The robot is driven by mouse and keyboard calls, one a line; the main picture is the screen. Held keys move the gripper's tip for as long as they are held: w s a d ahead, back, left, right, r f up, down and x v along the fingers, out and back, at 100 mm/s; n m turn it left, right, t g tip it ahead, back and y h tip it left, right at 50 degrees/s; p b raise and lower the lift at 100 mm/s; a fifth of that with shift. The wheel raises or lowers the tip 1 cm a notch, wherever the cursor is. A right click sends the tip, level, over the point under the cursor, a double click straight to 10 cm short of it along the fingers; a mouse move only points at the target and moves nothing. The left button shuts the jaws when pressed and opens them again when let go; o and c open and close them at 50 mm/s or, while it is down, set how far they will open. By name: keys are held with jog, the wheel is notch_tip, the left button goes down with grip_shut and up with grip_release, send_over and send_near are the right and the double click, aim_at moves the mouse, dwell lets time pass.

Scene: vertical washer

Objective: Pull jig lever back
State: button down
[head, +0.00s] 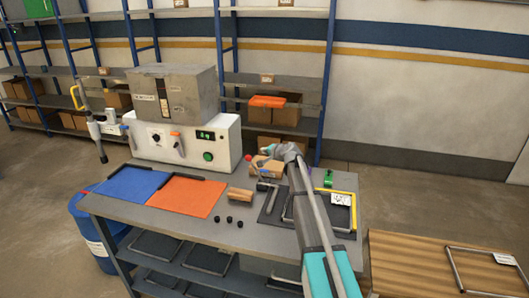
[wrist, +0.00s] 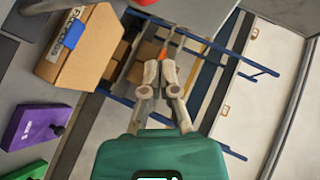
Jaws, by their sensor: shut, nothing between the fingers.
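A jig with a dark base plate (head: 345,232), a grey frame and a yellow bar (head: 338,192) lies at the right of the workbench, partly hidden behind my arm. A small grey handle-like part (head: 265,187) stands left of my arm; I cannot tell whether it is the jig lever. My gripper (head: 262,155) is over the back of the bench, above a small cardboard box, apart from the jig. In the wrist view my gripper (wrist: 165,62) has its fingers together and empty, with no lever between them.
The machine (head: 185,140) stands at the back left of the bench. A blue mat (head: 130,188), an orange mat (head: 187,196) and several black knobs (head: 229,220) lie in front. The wrist view shows a cardboard box (wrist: 85,50) and a purple block (wrist: 35,122) at left.

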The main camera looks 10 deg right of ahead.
jog(key=s+d+r+p, duration=0.5)
jog(key=s+r+p, duration=0.2)
jog(key=s+r, duration=0.1)
jog(key=shift+s, duration=0.3)
jog(key=shift+a+f, duration=0.1)
dwell(0.4)
jog(key=s+a+f+n+g, duration=0.2)
jog(key=s+a+f, duration=0.1)
jog(key=s, duration=0.4)
jog(key=s+a+f+n+g+h, duration=0.1)
jog(key=s+a+f+n+g, duration=0.15)
jog(key=s, duration=0.35)
jog(key=s+a+f+n+g, duration=0.2)
jog(key=s+a+f+g, duration=0.15)
jog(key=s, duration=0.35)
jog(key=s+f+n+g+h, duration=0.2)
jog(key=s+n+g+h, duration=0.1)
jog(key=s, duration=1.5)
jog(key=shift+s+d+f+g+h, duration=0.2)
jog(key=shift+f+g+h, duration=0.2)
jog(key=shift+g+h, duration=0.4)
